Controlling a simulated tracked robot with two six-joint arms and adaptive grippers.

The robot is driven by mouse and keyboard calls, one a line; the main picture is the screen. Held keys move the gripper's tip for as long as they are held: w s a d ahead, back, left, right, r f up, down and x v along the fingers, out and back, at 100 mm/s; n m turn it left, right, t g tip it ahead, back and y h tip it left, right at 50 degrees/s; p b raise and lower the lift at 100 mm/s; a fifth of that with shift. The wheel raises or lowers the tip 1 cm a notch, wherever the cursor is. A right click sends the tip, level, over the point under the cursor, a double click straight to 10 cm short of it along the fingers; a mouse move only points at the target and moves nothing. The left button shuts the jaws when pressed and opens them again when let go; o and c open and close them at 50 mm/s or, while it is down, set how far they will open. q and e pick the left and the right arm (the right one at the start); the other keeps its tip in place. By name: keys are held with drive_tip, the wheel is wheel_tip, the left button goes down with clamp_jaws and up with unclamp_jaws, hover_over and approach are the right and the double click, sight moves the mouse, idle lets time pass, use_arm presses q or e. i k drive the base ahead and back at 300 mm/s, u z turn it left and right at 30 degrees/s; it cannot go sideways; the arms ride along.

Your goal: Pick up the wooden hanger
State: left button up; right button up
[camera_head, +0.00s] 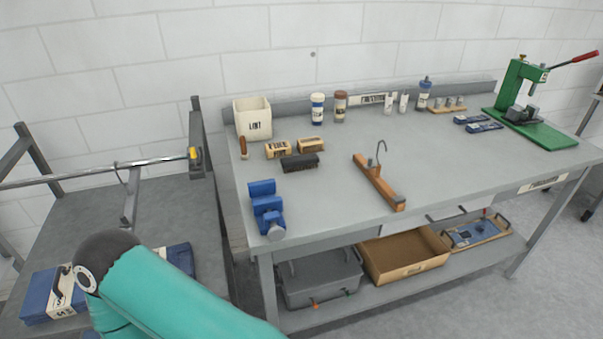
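The wooden hanger (379,183) lies on the grey workbench top (325,205), right of the blue vise. Its brown bar runs from upper left to lower right, close to the front edge. Its metal hook (381,150) stands up from the middle of the bar. Nothing touches the hanger. A teal link of my arm shows at the lower left, well apart from the hanger. Neither gripper shows in this view.
A blue vise (266,207) sits at the bench's front left corner. Brushes (300,162) and a LINT bin (253,118) stand behind it. A green press (524,100) stands at the right. A rack with a metal rail (95,173) is at left. Bench space around the hanger is clear.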

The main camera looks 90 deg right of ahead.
sight(397, 202)
drive_tip(key=k, duration=2.85)
drive_tip(key=z, duration=1.2)
drive_tip(key=i, duration=1)
drive_tip(key=z, duration=0.05)
